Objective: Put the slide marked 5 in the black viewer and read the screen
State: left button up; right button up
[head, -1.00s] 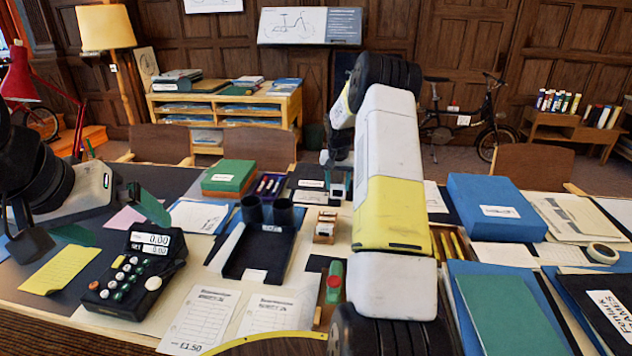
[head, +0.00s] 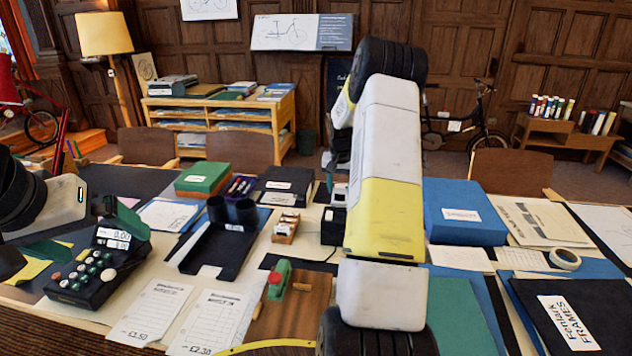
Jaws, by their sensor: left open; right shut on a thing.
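My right gripper (head: 336,182) is beyond its raised white and yellow arm, shut on a small pale piece that I take for a slide (head: 339,194). No number is readable on it. A small black box (head: 333,228), probably the viewer, stands below and in front of the gripper, apart from it in the picture. The arm covers its right side and I read no screen. A wooden rack (head: 286,228) with small slides lies left of the box, their marks too small to read.
A black tray-like stand (head: 215,250) with two dark cylinders is left of the rack. The calculator (head: 100,272) sits at far left. Printed cards (head: 212,322) and a green and red tool (head: 278,280) lie in front. A blue box (head: 463,212) stands right of my arm.

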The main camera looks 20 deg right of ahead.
aim_at(340, 201)
jog(key=shift+f, duration=2.7)
jog(key=o, duration=1.4)
jog(key=shift+c, duration=0.2)
jog(key=shift+r, duration=0.1)
jog(key=v, duration=0.7)
jog(key=shift+r, duration=0.3)
